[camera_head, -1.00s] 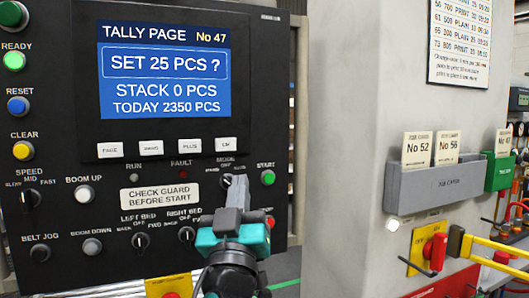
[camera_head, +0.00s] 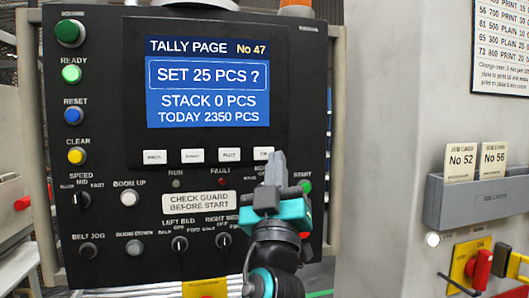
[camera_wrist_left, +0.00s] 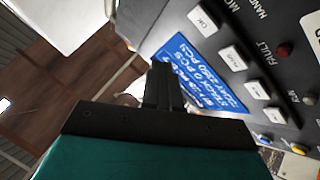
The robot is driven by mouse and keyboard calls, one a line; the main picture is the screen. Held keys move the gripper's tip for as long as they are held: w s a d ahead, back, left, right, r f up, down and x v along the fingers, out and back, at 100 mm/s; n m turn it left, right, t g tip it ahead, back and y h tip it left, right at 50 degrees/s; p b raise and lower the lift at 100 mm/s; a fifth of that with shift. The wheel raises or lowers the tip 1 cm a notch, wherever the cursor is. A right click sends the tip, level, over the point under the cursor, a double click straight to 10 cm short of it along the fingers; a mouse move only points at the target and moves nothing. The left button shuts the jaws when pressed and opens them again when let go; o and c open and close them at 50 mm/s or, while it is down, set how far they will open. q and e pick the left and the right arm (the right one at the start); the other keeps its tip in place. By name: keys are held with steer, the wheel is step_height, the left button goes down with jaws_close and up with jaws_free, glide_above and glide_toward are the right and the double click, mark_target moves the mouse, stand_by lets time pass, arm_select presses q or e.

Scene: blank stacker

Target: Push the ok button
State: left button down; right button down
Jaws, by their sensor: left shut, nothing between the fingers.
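The OK button (camera_head: 262,153) is a white rectangular key at the right end of a row under the screen (camera_head: 207,80). The screen reads "SET 25 PCS ?". My left gripper (camera_head: 276,160) is shut and empty, pointing up. In the head view its tips overlap the right part of the OK button, hiding some of it. In the left wrist view the shut fingers (camera_wrist_left: 161,78) lie over the dark edge of the screen, and the OK button (camera_wrist_left: 203,21) is up and to the right, visibly apart from them. My right gripper is in neither view.
Other white keys, such as the third one (camera_head: 229,155), sit to the left in the row. Below are knobs and a white guard notice (camera_head: 199,202). The green START button (camera_head: 305,187) is just right of my gripper. A grey card holder (camera_head: 480,207) is at the right.

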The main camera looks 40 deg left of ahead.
mark_target(264, 153)
arm_select(q)
steer(key=shift+w+a+b, duration=0.2)
steer(key=shift+w+a, duration=0.8)
steer(key=shift+a, duration=0.15)
steer(key=shift+w+a+b, duration=0.2)
steer(key=shift+w+a, duration=0.75)
steer(key=shift+a, duration=0.2)
steer(key=shift+w+a, duration=0.1)
steer(key=shift+w+a, duration=0.1)
steer(key=shift+a, duration=0.05)
steer(key=shift+w+a+b, duration=0.1)
steer(key=shift+b, duration=0.2)
steer(key=shift+w+a, duration=0.25)
stand_by(0.8)
steer(key=shift+s+d, duration=0.1)
steer(key=shift+s+d+b, duration=0.3)
steer(key=shift+s+d, duration=0.15)
steer(key=shift+d, duration=0.05)
